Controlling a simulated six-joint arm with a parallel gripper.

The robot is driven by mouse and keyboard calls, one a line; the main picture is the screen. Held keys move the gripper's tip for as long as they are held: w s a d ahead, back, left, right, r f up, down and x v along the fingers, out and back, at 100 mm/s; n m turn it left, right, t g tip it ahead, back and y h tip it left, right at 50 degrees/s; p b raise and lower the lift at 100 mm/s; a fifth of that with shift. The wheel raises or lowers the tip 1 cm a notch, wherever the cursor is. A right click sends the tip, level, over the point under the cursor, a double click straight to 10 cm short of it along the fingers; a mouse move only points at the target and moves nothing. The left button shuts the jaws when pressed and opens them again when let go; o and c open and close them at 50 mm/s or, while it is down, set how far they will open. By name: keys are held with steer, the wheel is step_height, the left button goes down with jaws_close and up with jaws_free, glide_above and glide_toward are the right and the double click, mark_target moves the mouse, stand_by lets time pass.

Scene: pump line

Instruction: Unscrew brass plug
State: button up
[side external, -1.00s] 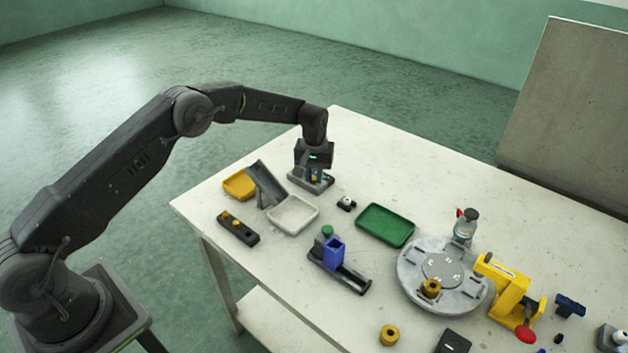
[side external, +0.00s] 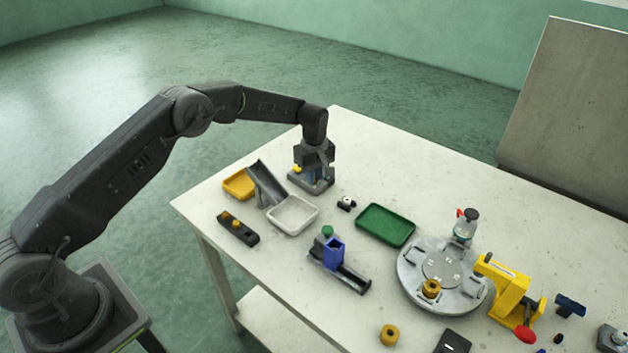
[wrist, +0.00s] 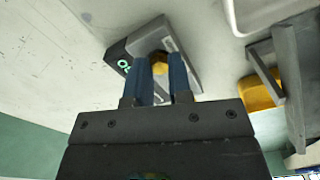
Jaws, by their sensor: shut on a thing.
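The brass plug (wrist: 159,62) shows between the blue fingers of my gripper (wrist: 163,70) in the wrist view. It sits in a grey block-shaped fixture (wrist: 178,56) with a dark side panel. My gripper is shut on the plug, pointing down at the fixture. In the side external view my gripper (side external: 314,172) is over the same grey fixture (side external: 322,187) near the table's back left edge. There the fingers and wrist hide most of the plug.
A yellow tray (side external: 238,185), a dark chute (side external: 266,182) and a white tray (side external: 293,214) stand left and in front of the fixture. A green tray (side external: 385,225) and a round grey turntable (side external: 410,281) lie to the right. The table behind the fixture is clear.

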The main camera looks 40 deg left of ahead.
steer(key=n, duration=0.5)
steer(key=shift+n, duration=1)
steer(key=n, duration=0.4)
steer(key=shift+n, duration=1.5)
